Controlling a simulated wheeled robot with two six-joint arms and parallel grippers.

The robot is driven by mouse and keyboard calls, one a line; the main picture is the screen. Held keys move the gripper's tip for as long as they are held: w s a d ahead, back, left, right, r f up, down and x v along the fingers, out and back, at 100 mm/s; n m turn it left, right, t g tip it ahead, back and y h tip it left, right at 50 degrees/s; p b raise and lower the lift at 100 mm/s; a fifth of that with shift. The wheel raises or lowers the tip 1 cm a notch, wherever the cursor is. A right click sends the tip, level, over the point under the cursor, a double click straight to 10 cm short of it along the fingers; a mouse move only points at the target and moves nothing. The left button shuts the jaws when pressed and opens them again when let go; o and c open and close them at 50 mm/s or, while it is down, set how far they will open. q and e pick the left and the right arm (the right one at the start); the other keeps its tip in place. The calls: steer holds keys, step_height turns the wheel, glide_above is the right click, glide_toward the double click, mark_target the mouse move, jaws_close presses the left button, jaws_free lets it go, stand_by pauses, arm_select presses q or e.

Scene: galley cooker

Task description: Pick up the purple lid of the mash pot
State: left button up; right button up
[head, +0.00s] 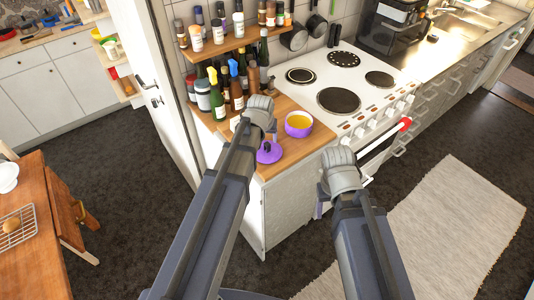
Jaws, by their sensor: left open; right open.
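The purple lid (269,154) lies on the wooden counter near its front edge, with its small knob on top. Part of it is hidden behind my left arm. The purple mash pot (299,131) stands uncovered just behind and to the right of the lid, with yellow mash inside. My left gripper (256,128) is open above the counter, left of the pot and behind the lid in the picture; its fingers are mostly hidden by the wrist. My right gripper (338,195) is open and empty in front of the cooker, apart from the lid and pot.
Several bottles and jars (236,88) crowd the counter's back left, under a spice shelf (234,40). The white cooker (350,84) with bare hotplates adjoins on the right. A wooden table (35,225) stands at the left. The rug (440,235) is clear.

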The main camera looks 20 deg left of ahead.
mark_target(267, 144)
arm_select(q)
steer(key=shift+b+x, duration=2.65)
steer(key=shift+x, duration=0.55)
steer(key=shift+s+d, duration=0.15)
steer(key=shift+s, duration=0.05)
steer(key=shift+r, duration=0.1)
steer(key=shift+c, duration=0.3)
jaws_close()
